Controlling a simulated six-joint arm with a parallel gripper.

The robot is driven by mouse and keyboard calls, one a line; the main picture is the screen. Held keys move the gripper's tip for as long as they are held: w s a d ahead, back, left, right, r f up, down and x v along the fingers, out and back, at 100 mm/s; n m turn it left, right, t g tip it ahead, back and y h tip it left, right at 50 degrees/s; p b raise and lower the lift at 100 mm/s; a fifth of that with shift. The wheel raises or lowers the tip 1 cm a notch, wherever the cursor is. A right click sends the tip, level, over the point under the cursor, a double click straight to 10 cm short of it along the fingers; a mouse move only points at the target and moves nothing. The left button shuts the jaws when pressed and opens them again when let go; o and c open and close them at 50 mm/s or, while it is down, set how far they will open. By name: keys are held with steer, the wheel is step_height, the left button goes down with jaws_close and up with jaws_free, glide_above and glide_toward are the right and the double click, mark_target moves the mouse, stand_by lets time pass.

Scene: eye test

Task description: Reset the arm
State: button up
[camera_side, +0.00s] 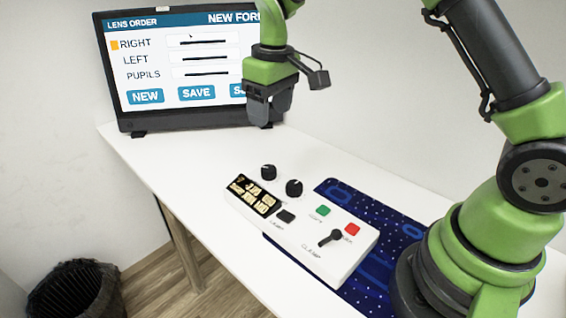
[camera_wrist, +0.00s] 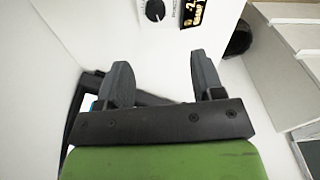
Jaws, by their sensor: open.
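My gripper (camera_side: 268,108) hangs above the back of the white table, in front of the monitor's right part. In the wrist view my gripper (camera_wrist: 163,82) shows two dark fingers spread apart with nothing between them. My green and black arm rises at the right of the side view. The white control box (camera_side: 335,262) lies on the table, apart from my gripper. It carries black knobs, a small black and gold display, a green button, a red button and a dark lever. Part of the box (camera_wrist: 182,14) shows at the top of the wrist view.
A monitor (camera_side: 185,60) with a "LENS ORDER" form stands at the table's back left. A blue patterned mat (camera_side: 345,192) lies partly under the box. The white table (camera_side: 165,160) is clear at the left. A black bin (camera_side: 75,290) stands on the floor.

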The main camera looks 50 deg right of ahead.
steer(key=s+a+r+m+t+y, duration=0.1)
steer(key=s+r+m+t, duration=0.15)
steer(key=s+r, duration=0.75)
steer(key=s+a+r+m+t, duration=0.1)
steer(key=s+r+m+t, duration=0.1)
steer(key=s, duration=1.1)
steer(key=shift+s+r+m+t+y, duration=0.2)
steer(key=shift+m+t+y, duration=0.3)
steer(key=shift+t, duration=0.45)
